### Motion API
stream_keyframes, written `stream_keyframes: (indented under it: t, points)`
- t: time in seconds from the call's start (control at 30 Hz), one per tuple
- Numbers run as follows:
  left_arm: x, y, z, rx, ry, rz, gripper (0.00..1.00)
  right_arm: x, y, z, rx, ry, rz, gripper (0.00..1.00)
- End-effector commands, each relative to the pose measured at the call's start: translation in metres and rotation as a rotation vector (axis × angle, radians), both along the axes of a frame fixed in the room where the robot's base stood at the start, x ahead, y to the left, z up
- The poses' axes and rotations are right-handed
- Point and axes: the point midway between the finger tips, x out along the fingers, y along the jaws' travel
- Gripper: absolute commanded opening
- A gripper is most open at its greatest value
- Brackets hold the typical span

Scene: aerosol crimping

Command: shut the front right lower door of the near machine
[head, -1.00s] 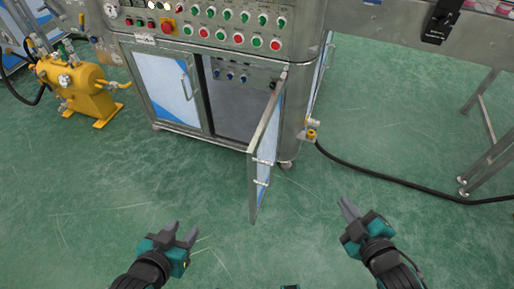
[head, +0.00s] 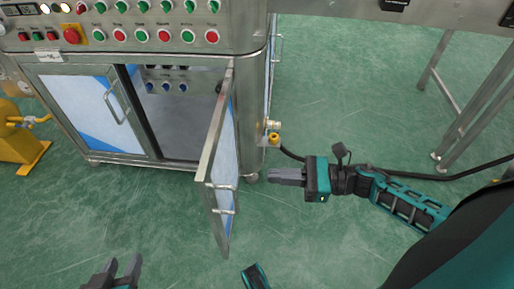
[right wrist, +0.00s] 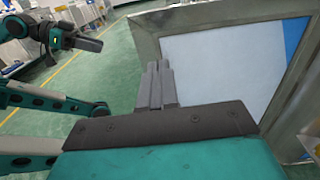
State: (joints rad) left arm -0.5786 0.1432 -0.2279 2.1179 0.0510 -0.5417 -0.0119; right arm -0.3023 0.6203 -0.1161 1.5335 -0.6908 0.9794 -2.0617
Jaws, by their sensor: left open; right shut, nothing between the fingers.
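The near machine's front right lower door (head: 222,165) stands swung open, sticking out toward me from its hinge side at the right. Its steel frame, pale panel and handle show. The compartment behind it (head: 180,120) is exposed. My right gripper (head: 272,177) is shut and empty, to the right of the door and pointing left at it, with a small gap in the head view. In the right wrist view its shut fingers (right wrist: 155,85) are in front of the door's panel (right wrist: 225,65); contact cannot be told. My left gripper (head: 122,268) is open and empty, low at the left.
The front left lower door (head: 90,105) is closed. A yellow-capped fitting (head: 273,138) juts from the machine's right corner, and a black hose (head: 400,174) runs right along the floor. A yellow unit (head: 20,140) stands at left. The floor before the machine is clear.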

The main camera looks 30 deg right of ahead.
Motion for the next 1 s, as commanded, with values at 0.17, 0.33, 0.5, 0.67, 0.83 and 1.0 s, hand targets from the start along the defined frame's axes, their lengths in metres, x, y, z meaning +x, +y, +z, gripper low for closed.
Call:
stream_keyframes:
  t: [0.17,0.33,0.5,0.67,0.83,1.0]
  points:
    - [0.0,-0.001,0.0,-0.001,-0.004,-0.001,0.43,0.02,0.031,0.001,0.004,-0.003,0.0,0.0]
    - [0.0,-0.001,-0.002,-0.002,-0.005,-0.002,0.43,0.04,0.062,0.001,0.005,-0.001,-0.001,0.0]
    - [0.0,-0.001,-0.003,-0.002,-0.004,-0.003,0.43,0.057,0.087,0.001,0.005,-0.001,-0.001,0.0]
    - [0.0,-0.001,-0.004,-0.001,-0.001,-0.003,0.43,0.065,0.101,0.001,0.005,0.003,-0.002,0.0]
    - [0.0,-0.001,-0.004,-0.001,0.001,-0.003,0.43,0.068,0.105,0.0,0.004,0.003,-0.004,0.0]
    - [0.0,-0.001,-0.004,-0.002,0.001,-0.003,0.43,0.068,0.105,0.0,0.004,0.003,-0.004,0.0]
